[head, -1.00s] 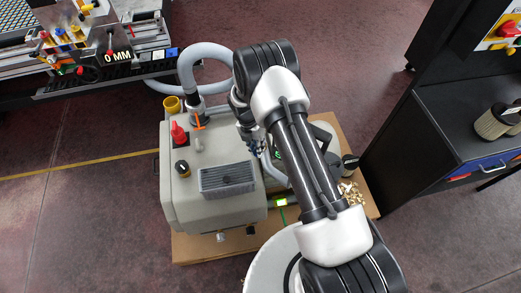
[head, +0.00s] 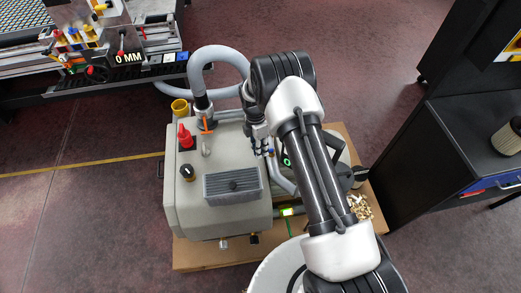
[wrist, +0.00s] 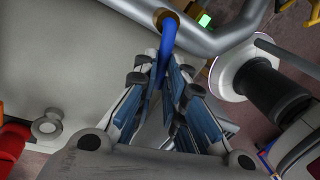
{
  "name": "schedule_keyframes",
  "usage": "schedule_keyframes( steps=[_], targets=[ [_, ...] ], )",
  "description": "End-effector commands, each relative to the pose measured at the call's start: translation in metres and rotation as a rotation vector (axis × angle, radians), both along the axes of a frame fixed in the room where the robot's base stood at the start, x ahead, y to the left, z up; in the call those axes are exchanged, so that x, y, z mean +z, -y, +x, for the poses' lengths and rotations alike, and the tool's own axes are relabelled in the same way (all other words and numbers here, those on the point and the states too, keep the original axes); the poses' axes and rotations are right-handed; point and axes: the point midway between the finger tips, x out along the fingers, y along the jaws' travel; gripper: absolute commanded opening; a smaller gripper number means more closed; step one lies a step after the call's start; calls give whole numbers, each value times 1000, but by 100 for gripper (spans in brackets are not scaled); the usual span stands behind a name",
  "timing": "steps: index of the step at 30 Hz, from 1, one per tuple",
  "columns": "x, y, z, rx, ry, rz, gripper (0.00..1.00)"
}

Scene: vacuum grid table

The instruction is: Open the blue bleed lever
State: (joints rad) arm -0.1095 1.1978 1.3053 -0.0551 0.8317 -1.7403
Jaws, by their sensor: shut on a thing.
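The blue bleed lever (wrist: 168,38) shows at the top middle of the wrist view. It runs down from a brass fitting (wrist: 167,19) on a grey metal pipe. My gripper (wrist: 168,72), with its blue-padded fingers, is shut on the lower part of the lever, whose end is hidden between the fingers. In the head view my gripper (head: 268,147) is small beside the right side of the beige pump housing (head: 228,150), partly covered by my arm. The lever cannot be made out there.
A grey hose (head: 198,75) and an orange handle (head: 206,125) stand on the pump's top, near a red part (head: 185,138) and a black knob (head: 187,172). A black cabinet (head: 465,120) is at the right. A machine table (head: 118,78) is at the back left.

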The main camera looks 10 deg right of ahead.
Motion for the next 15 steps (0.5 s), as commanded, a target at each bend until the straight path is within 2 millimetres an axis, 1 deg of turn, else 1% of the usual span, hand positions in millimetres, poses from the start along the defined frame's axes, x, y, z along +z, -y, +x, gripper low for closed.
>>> schedule_keyframes(
  steps=[12, 13, 15],
  targets=[
    [0, 0, 0, -7, -1, 0, 0],
    [0, 0, 0, -7, -1, -1, 12],
    [0, 0, 0, -6, -1, 0, 17]
  ],
)
